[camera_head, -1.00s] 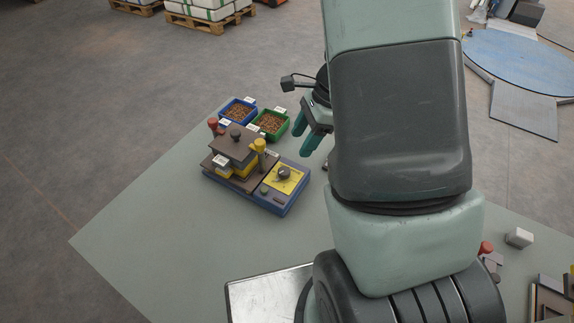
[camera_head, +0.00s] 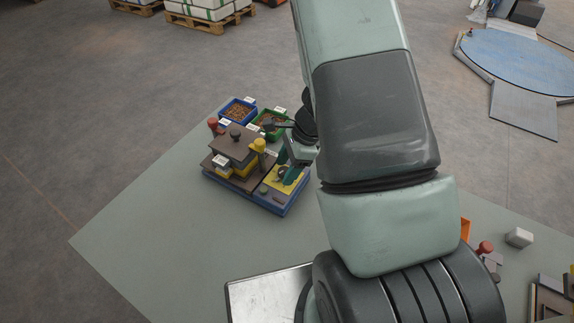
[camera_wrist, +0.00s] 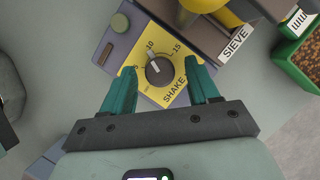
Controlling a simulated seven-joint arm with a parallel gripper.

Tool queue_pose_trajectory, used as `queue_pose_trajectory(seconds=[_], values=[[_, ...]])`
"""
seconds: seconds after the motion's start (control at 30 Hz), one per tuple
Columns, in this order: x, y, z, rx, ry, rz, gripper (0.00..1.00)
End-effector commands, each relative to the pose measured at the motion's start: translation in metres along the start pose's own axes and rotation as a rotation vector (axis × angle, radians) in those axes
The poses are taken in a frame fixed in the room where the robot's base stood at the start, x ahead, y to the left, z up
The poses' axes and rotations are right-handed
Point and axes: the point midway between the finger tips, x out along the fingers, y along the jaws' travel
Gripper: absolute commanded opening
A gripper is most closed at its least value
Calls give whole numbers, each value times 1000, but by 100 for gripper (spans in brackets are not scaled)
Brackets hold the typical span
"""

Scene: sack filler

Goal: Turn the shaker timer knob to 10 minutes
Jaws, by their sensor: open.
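The shaker timer knob (camera_wrist: 159,71) is dark and round with a pale pointer mark. It sits on a yellow SHAKE panel (camera_wrist: 172,97) with 10 and 15 printed around it. The pale mark points up and left, near the 10 side; its exact setting is hard to tell. My gripper (camera_wrist: 160,66) is open, with one teal finger on each side of the knob and visible gaps between. In the head view, my gripper (camera_head: 290,173) is over the yellow panel (camera_head: 271,182) of the blue-based sieve shaker (camera_head: 269,205) and largely hides the knob.
A yellow-topped post (camera_head: 259,146) stands close beside the panel, and a green button (camera_wrist: 120,22) lies near it. A blue bin (camera_head: 224,117) and a green bin (camera_wrist: 284,60) of brown pellets stand behind the shaker. The table left of the shaker is clear.

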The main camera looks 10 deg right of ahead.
Motion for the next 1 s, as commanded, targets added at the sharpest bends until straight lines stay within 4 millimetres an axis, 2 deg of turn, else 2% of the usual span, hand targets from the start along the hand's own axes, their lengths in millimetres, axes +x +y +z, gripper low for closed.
queue_pose_trajectory(seconds=[0.03, 0.37, 0.67, 0.87, 0.9, 1.0], values=[[0, 0, 0, 0, 0, 0, 55], [0, 0, 0, 0, 0, 0, 5], [0, 1, 0, 130, -1, -54, 5], [0, 1, 0, 130, 0, -54, 5], [0, 1, 0, 130, 0, -54, 37], [0, 1, 0, 130, 0, -54, 53]])
